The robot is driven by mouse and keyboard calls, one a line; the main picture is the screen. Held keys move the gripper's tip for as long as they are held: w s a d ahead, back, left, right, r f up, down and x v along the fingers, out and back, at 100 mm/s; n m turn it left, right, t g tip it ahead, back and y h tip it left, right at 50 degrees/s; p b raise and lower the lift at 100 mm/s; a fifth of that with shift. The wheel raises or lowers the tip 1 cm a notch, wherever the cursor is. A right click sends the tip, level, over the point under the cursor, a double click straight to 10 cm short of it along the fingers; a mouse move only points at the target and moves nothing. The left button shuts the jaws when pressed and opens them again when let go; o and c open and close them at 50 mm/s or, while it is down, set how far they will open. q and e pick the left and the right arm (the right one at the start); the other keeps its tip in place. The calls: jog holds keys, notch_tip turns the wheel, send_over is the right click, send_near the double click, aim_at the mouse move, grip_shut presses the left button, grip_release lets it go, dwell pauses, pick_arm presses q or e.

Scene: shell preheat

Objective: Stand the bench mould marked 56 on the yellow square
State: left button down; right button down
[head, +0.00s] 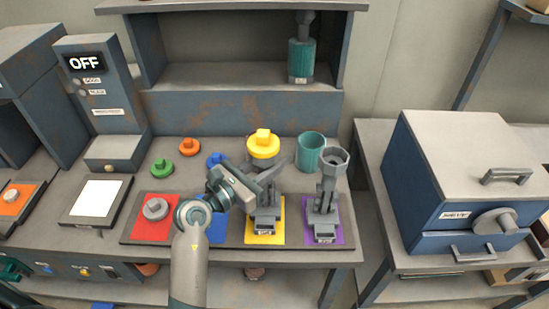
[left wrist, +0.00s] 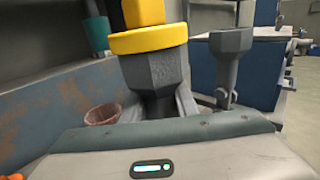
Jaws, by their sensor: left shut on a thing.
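A grey bench mould (head: 266,227) with a yellow top (head: 263,146) is upright over the yellow square (head: 264,240); I cannot tell whether its base touches. Its label is too small to read. My left gripper (head: 264,182) is shut on this mould at its middle, below the cup. In the left wrist view the grey cup (left wrist: 155,75) and its yellow ring (left wrist: 148,38) rise above the gripper body. A second grey mould (head: 327,192) stands on the purple square (head: 342,235), with no yellow top. My right gripper is out of view.
A teal cup (head: 310,152) stands behind the moulds. A grey piece (head: 155,208) is on the red square (head: 143,230). Green (head: 162,168) and orange (head: 189,146) knobs lie behind. A blue oven-like box (head: 465,185) is at right, and a shelf holds a teal-bodied thing (head: 301,60).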

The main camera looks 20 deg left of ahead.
pick_arm(q)
jog(key=shift+a+f, duration=0.1)
jog(key=c, duration=1.5)
grip_release()
jog(key=shift+o, duration=0.6)
